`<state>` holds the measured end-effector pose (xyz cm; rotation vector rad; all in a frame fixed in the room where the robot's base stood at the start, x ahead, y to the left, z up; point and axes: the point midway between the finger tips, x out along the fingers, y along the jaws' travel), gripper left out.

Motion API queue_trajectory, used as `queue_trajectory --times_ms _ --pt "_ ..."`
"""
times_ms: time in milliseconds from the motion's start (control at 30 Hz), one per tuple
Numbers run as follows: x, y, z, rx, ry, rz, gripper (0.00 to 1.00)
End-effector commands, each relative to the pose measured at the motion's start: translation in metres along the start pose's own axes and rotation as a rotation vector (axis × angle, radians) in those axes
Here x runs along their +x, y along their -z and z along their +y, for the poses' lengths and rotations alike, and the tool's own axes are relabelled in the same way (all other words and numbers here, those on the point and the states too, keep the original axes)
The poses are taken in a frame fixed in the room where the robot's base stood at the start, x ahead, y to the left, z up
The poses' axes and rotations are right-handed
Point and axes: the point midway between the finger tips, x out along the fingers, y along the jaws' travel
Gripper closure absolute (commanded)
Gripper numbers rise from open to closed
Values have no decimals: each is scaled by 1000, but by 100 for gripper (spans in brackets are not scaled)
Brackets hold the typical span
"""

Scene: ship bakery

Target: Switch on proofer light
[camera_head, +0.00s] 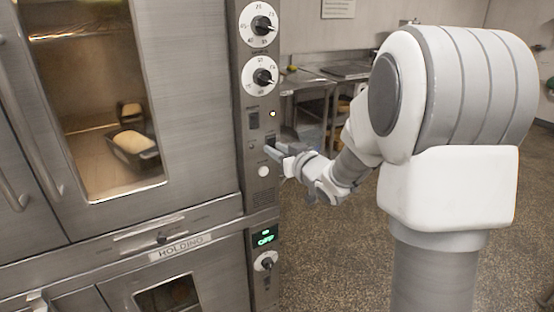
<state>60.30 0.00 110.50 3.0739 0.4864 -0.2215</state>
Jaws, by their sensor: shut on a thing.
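My gripper (276,151) reaches from the right to the control panel (245,183) of the steel cabinet. Its fingertips are shut at a small dark switch (270,139) on the panel, and they partly hide it. Whether the switch is up or down cannot be told. A white round button (263,171) is just below the fingers. The upper chamber's window (95,75) shows a warm-lit inside with a loaf in a dark pan (134,146).
Two white dials (263,77) are above the switches. The lower section, labelled HOLDING (181,247), has a green display (265,236) reading OFF and a knob (265,261). Door handles stick out on the left. A steel table (306,80) stands behind; the speckled floor is open at right.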

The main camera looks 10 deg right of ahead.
Motion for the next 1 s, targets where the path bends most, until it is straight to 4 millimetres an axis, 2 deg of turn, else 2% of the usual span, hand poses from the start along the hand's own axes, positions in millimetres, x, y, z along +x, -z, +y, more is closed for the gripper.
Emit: queue_trajectory --times_ms 400,433,567,867,1000 --pt "0 0 0 -1 0 11 100" --pt "0 0 0 -1 0 11 65" --pt "0 0 0 -1 0 11 41" --pt "-1 0 0 -1 0 11 40" --pt "-11 0 1 -1 -1 10 40"
